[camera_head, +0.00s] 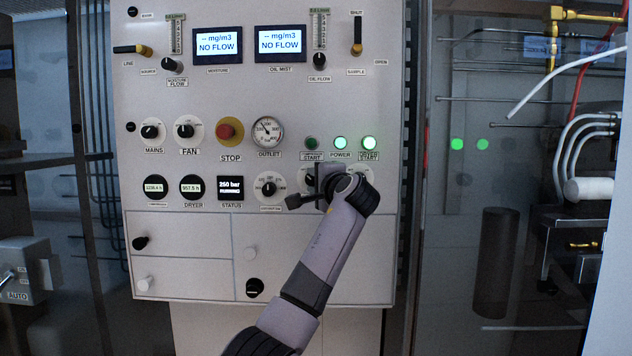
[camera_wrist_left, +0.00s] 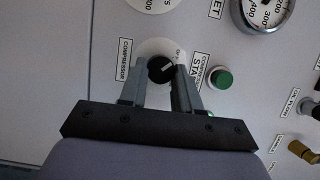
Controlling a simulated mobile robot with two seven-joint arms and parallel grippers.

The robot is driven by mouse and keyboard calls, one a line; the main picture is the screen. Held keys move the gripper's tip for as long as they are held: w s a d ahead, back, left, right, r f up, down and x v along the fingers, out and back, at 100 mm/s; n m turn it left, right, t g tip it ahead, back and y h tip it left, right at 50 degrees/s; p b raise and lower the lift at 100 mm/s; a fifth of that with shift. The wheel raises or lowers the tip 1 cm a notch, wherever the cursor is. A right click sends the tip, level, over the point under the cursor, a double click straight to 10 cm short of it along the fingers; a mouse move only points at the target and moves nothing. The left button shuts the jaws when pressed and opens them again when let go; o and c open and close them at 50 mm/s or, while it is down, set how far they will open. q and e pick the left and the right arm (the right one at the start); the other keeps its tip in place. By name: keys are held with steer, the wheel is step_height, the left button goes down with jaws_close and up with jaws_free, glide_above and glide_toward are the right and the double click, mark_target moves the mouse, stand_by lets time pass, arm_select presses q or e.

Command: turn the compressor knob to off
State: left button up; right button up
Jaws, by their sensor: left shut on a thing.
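The compressor knob (camera_wrist_left: 160,69) is a black round knob with a white pointer line on a white dial plate, beside a "COMPRESSOR" label. In the left wrist view its pointer slants to the upper right, toward lettering that is partly hidden by a finger. My left gripper (camera_wrist_left: 161,82) has a grey finger on either side of the knob and is shut on it. In the head view my left gripper (camera_head: 316,187) is against the panel below the start buttons and hides the knob. My right gripper is not in view.
The panel (camera_head: 180,235) carries a red stop button (camera_head: 226,131), a pressure gauge (camera_head: 267,132), and a green compressor start button (camera_head: 311,143) close to my gripper. The status display (camera_head: 230,187) reads 250 bar RUNNING. Pipes and hoses stand to the right.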

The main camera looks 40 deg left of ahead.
arm_select(q)
steer(key=o, duration=1.1)
steer(key=shift+c, duration=0.2)
steer(key=b+v, duration=0.2)
steer(key=v, duration=0.5)
